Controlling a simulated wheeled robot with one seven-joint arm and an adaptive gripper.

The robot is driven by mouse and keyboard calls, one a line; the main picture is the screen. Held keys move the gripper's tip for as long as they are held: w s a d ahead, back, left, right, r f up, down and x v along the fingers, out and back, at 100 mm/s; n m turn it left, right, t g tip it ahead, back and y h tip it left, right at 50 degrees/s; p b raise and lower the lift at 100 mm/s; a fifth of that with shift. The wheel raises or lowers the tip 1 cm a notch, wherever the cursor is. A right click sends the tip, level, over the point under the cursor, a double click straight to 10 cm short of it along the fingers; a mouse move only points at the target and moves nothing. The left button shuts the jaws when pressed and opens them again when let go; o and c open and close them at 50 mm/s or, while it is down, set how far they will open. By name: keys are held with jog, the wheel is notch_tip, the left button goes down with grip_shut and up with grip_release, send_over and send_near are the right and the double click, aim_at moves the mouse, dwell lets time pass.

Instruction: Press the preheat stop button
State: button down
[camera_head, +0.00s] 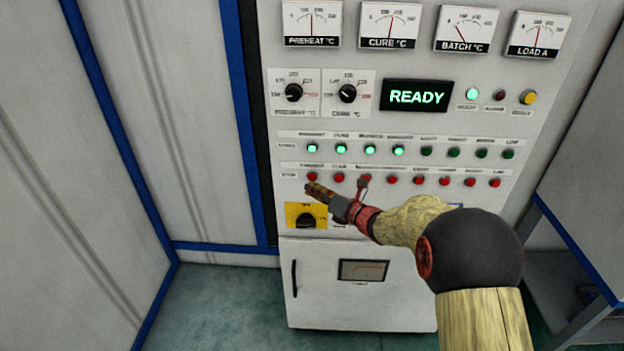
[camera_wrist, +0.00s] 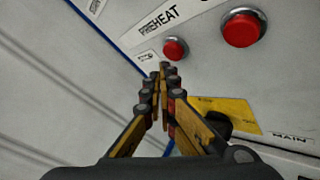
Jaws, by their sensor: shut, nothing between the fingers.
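The preheat stop button (camera_head: 312,177) is the leftmost red button in the lower row of the control panel. In the wrist view the red button (camera_wrist: 175,49) sits beside a label ending in "HEAT", above my fingertips. My gripper (camera_head: 312,189) is shut and empty, its tips just below the button in the head view. In the wrist view the shut fingertips (camera_wrist: 164,72) point toward the panel, just under the button. I cannot tell whether they touch it. The first green button (camera_head: 312,148) above it is lit.
More red stop buttons (camera_head: 339,179) run to the right; the neighbour (camera_wrist: 242,28) is close in the wrist view. A yellow plate with a black main switch (camera_head: 306,219) lies below. A READY display (camera_head: 416,96), dials and gauges are above. A blue-framed wall (camera_head: 180,120) stands left.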

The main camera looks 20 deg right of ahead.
jog(key=shift+w+d+f+b, duration=0.1)
jog(key=shift+w+b, duration=0.2)
jog(key=shift+b, duration=0.25)
jog(key=shift+w+d+b, duration=0.2)
jog(key=shift+w+b, duration=0.3)
jog(key=shift+w, duration=0.05)
dwell(0.6)
dwell(0.4)
jog(key=shift+s+a+b, duration=0.3)
jog(key=shift+s+b, duration=0.2)
jog(key=shift+s, duration=0.35)
jog(key=shift+s, duration=0.1)
jog(key=s, duration=0.1)
jog(key=s+a+b, duration=0.1)
jog(key=s, duration=0.1)
jog(key=s+b, duration=0.1)
jog(key=shift+s+a, duration=0.25)
